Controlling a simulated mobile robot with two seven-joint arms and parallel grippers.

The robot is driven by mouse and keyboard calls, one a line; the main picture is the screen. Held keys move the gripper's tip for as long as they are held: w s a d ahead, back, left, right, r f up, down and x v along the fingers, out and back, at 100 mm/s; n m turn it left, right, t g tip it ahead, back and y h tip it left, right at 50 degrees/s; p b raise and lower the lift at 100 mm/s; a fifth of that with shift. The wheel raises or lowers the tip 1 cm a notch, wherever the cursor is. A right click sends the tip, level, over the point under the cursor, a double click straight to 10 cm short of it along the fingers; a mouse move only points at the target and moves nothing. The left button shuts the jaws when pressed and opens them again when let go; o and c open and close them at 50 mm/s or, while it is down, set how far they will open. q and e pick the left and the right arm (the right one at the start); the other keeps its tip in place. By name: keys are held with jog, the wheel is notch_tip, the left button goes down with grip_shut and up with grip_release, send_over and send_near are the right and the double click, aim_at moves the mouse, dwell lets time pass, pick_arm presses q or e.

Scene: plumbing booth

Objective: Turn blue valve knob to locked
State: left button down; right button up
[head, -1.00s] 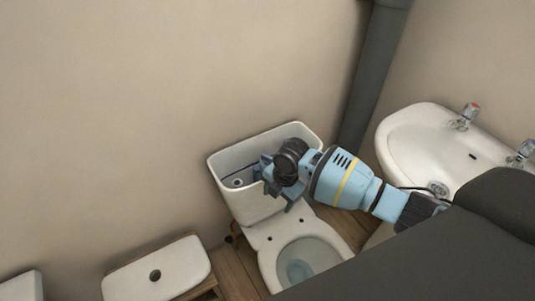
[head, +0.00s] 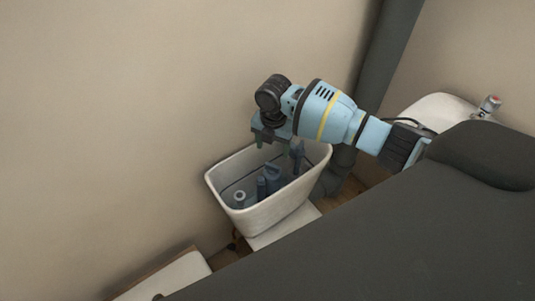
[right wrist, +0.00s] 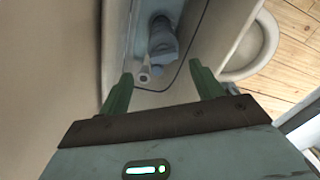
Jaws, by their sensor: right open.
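I cannot pick out a blue valve knob for certain in either view. Blue-grey fittings (head: 272,178) stand inside the open toilet cistern (head: 262,215), next to a pale upright tube (head: 239,199). My right gripper (head: 277,148) is above the cistern, fingers down, open and empty. In the right wrist view the gripper (right wrist: 161,72) has its two green fingers spread apart. The blue-grey fitting (right wrist: 163,40) and the pale tube end (right wrist: 144,76) show beyond and between them. My left gripper is out of view.
A grey pipe (head: 395,45) runs down the wall behind my right arm. A white lid-like piece (head: 180,275) lies at lower left. The toilet bowl (right wrist: 250,45) shows in the right wrist view.

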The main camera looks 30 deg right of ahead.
aim_at(272, 168)
jog(key=shift+s+f, duration=0.5)
jog(key=shift+f, duration=0.05)
notch_tip(272, 168, down, 5)
jog(key=shift+w+b, duration=0.1)
jog(key=shift+b, duration=0.3)
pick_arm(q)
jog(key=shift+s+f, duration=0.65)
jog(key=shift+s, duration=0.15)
pick_arm(e)
jog(key=shift+f, duration=0.75)
jog(key=c, duration=1)
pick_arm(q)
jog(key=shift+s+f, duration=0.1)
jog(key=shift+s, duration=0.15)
